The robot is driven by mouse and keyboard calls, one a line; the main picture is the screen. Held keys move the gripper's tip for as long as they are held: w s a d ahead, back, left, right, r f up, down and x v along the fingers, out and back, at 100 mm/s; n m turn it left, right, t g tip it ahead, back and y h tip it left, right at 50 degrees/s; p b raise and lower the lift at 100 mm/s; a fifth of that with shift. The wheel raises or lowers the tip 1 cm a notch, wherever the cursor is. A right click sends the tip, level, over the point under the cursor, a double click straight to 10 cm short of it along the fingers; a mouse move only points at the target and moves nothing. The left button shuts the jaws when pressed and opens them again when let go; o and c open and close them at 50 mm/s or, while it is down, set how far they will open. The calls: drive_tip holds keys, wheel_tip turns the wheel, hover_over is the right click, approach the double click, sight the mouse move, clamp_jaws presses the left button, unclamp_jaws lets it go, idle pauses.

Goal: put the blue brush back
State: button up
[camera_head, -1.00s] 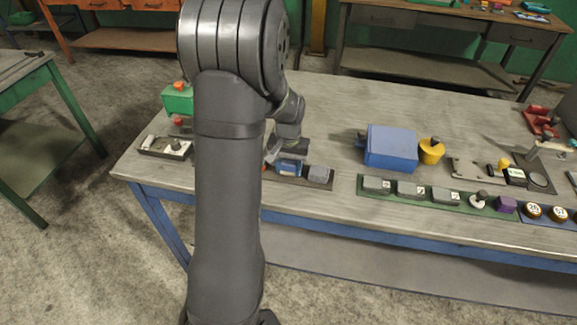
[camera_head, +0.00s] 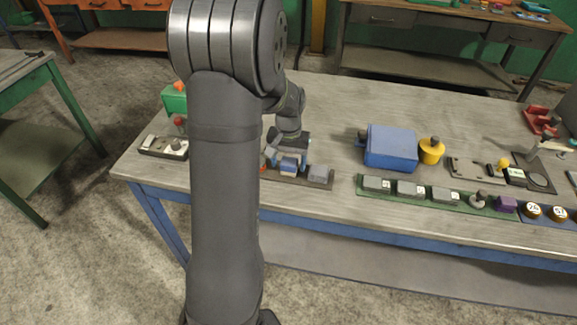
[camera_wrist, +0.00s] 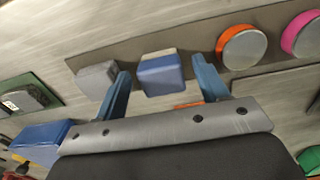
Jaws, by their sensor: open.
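The blue brush (camera_head: 289,166) shows as a blue block on a dark holder strip (camera_head: 333,183) near the table's front edge. In the wrist view the blue brush (camera_wrist: 161,76) lies between and just beyond the fingertips of my gripper (camera_wrist: 165,75), on the strip (camera_wrist: 205,38). My gripper (camera_head: 289,157) is open, with its two blue fingers apart just above the brush. A gap shows on each side of the brush. I cannot tell how deep the brush sits in its place.
A grey block (camera_wrist: 97,80) stands beside the brush on the strip. An orange round piece (camera_wrist: 241,47) and a pink one (camera_wrist: 302,35) are on its other side. A blue box (camera_head: 390,148) and a yellow pot (camera_head: 431,151) stand to the right. The table behind is clear.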

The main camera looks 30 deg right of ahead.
sight(289, 163)
wheel_tip(289, 163, up, 10)
drive_tip(key=shift+f, duration=0.15)
idle(0.3)
wheel_tip(289, 163, down, 12)
drive_tip(key=shift+r, duration=1.9)
